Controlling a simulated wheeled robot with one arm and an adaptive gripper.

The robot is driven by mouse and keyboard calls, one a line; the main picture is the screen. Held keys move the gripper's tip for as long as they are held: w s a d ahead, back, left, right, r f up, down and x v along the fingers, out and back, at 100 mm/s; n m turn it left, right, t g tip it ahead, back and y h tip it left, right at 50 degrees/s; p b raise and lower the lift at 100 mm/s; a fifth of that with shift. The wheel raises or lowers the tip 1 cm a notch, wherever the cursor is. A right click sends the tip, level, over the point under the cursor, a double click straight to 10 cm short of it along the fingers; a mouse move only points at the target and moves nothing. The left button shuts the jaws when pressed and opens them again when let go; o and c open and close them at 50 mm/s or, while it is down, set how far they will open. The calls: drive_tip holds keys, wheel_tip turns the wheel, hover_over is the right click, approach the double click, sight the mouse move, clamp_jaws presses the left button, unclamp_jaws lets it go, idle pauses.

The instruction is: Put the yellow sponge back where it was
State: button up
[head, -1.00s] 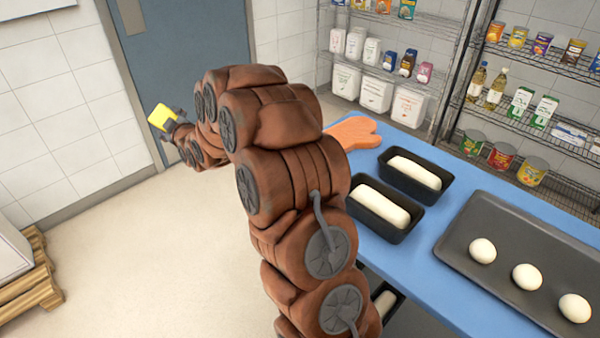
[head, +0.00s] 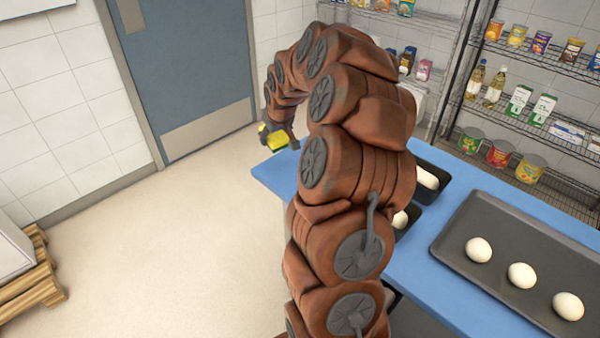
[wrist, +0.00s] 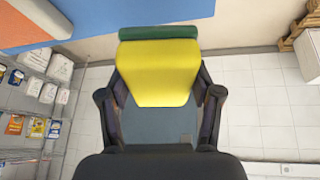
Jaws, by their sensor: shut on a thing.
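The yellow sponge (head: 275,138) has a green layer on one side, which shows clearly in the wrist view (wrist: 155,72). My gripper (head: 287,140) is shut on it, with one finger on each side of the sponge in the wrist view (wrist: 158,98). In the head view the sponge is near the far left end of the blue table (head: 270,178). I cannot tell its exact height above the table. My arm hides part of the table's far end.
Two black loaf pans with dough (head: 432,166) are partly hidden behind my arm. A dark tray (head: 450,240) with several dough balls lies on the table's right. Wire shelves (head: 540,130) stand behind.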

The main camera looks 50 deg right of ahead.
drive_tip(key=s+d+m+g, duration=0.1)
drive_tip(key=s+d+m, duration=0.15)
drive_tip(key=s, duration=0.45)
drive_tip(key=shift+n+y, duration=0.25)
drive_tip(key=shift+y, duration=0.05)
drive_tip(key=shift+s+d+f+p, duration=0.1)
drive_tip(key=shift+f+p, duration=0.5)
drive_tip(key=shift+f, duration=1.1)
drive_tip(key=shift+s+d+f+p, duration=0.15)
drive_tip(key=shift+f+p, duration=0.4)
drive_tip(key=shift+f, duration=1.1)
drive_tip(key=shift+w+d+f+p, duration=0.1)
drive_tip(key=shift+f+p, duration=0.5)
drive_tip(key=shift+f, duration=1.1)
drive_tip(key=o, duration=1.1)
drive_tip(key=shift+s+r, duration=0.1)
drive_tip(key=shift+r, duration=0.05)
drive_tip(key=b+v, duration=0.3)
drive_tip(key=v, duration=0.8)
drive_tip(key=shift+a+r, duration=0.15)
drive_tip(key=shift+r, duration=0.2)
